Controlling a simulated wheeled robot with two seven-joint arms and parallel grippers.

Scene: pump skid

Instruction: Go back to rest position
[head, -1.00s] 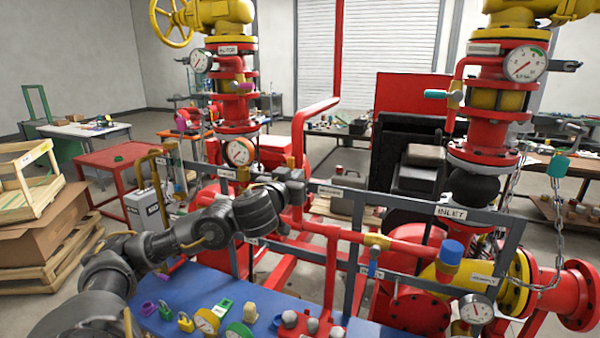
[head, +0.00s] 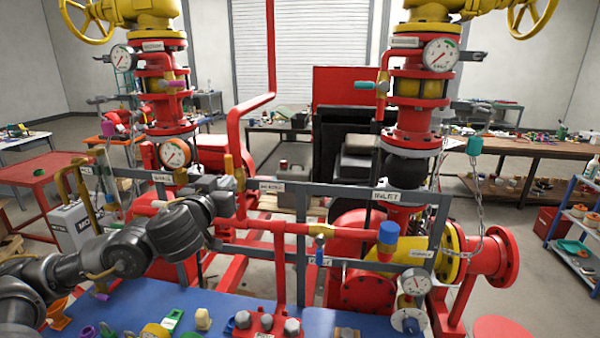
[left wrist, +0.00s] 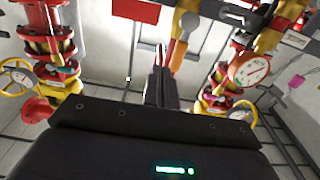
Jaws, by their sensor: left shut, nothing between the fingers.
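My left arm comes in from the left in the head view and reaches over the blue bench top (head: 345,322) toward the pump skid. My left gripper (head: 228,184) is in front of the red piping, near the grey label rail. In the left wrist view the left gripper's fingers (left wrist: 158,78) are together, with nothing seen between them. A gauge (left wrist: 250,69) and red and yellow piping show behind them. My right gripper is not in view.
The skid's grey rail (head: 340,190) and red pipe (head: 275,227) lie close to my left gripper. Loose parts, among them a red block with bolts (head: 266,322), lie on the bench. A blue shelf cart (head: 575,225) stands at the right.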

